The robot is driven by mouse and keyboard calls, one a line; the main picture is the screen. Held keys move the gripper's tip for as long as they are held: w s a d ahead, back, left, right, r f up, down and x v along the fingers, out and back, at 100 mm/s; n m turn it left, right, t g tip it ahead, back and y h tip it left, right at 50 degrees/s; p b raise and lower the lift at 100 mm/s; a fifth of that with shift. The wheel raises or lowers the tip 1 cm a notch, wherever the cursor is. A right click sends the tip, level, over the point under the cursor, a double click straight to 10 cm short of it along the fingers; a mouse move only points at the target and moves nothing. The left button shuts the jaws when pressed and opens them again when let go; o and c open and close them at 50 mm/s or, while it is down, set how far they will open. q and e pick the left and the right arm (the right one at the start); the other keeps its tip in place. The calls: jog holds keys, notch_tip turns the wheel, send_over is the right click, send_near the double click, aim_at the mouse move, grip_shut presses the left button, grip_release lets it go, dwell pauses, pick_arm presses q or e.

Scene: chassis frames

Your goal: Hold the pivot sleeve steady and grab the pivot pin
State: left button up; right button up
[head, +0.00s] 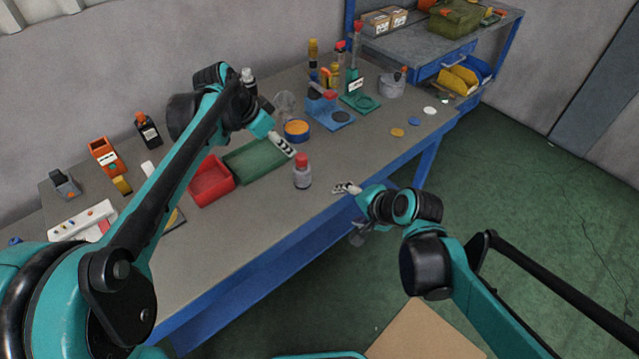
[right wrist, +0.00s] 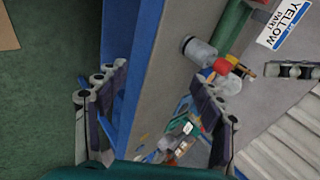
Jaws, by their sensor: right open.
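I cannot pick out the pivot sleeve or the pivot pin with certainty. A blue fixture (head: 330,113) and a green fixture with a round ring (head: 361,101) stand toward the back of the bench. My left gripper (head: 284,146) hangs over the right end of the green tray (head: 250,163), close to a blue round container with an orange top (head: 297,130). Its fingers look edge-on, so their opening is unclear. My right gripper (head: 347,188) is at the bench's front edge. In the right wrist view its fingers (right wrist: 160,105) are spread, with nothing between them.
A bottle with a red cap (head: 302,172) stands between my grippers, and shows in the right wrist view (right wrist: 199,52). A red tray (head: 212,181) lies left of the green one. Bottles and tools line the back. Flat discs (head: 398,133) lie at the right; bare bench surrounds them.

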aim_at(309, 182)
jog(key=w+a+f+m+y, duration=0.1)
jog(key=w+a+f+m, duration=0.1)
jog(key=w+m, duration=0.2)
jog(key=w+a+f+m+t+y, duration=0.1)
jog(key=w+f+m+y, duration=0.1)
jog(key=w+m, duration=0.2)
jog(key=w+a+f+m+y, duration=0.2)
jog(key=w+m, duration=0.2)
jog(key=m, duration=0.2)
jog(key=shift+a+f+m, duration=0.15)
jog(key=shift+a+m, duration=0.15)
jog(key=shift+w+a+f+m+t+y, duration=0.15)
jog(key=shift+w+f+m+t+y, duration=0.25)
jog(key=shift+m, duration=0.3)
jog(key=shift+x, duration=3.9)
